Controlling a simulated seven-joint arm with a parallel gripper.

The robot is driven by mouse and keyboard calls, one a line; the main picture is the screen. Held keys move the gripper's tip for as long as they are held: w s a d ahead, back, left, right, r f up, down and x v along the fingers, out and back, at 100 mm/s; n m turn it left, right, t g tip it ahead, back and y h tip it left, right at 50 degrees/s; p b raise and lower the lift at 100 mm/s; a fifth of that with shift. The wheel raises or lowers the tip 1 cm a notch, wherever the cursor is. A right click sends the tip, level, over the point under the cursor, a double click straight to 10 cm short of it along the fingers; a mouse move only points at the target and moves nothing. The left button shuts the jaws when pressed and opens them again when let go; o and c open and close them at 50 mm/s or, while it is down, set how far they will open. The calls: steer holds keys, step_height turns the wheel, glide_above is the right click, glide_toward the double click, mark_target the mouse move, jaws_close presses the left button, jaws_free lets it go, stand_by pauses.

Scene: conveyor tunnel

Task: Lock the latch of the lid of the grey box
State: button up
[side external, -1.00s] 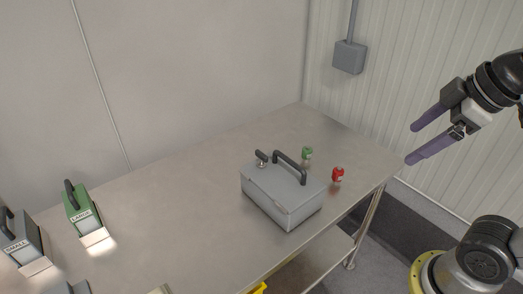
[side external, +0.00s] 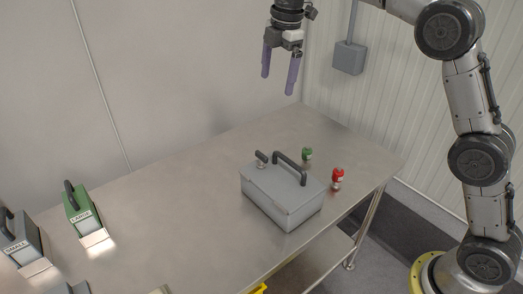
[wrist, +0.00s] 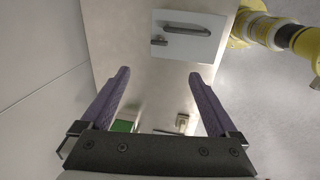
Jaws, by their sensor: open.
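The grey box (side external: 280,206) stands on the metal table with its lid (side external: 268,178) lying on top. A black arched handle (side external: 290,166) and a small dark latch knob (side external: 261,157) sit on the lid. In the wrist view the box lid (wrist: 202,45) is at the top, with the handle (wrist: 187,30) and the latch (wrist: 159,41) at its left. I cannot tell whether the latch is locked. My gripper (side external: 278,84) is open and empty, pointing down, high above the table and box. Its purple fingers also show in the wrist view (wrist: 160,74).
A green can (side external: 307,154) and a red can (side external: 337,175) stand behind and right of the box. A green box labelled LARGE (side external: 79,207) and a grey box labelled SMALL (side external: 18,240) are at far left. The table (side external: 170,195) between is clear.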

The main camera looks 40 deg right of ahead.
steer(key=g, duration=0.1)
glide_above(262, 154)
step_height(262, 154, down, 10)
steer(key=shift+g, duration=0.3)
step_height(262, 154, down, 14)
steer(key=shift+f, duration=0.1)
steer(key=c, duration=1.4)
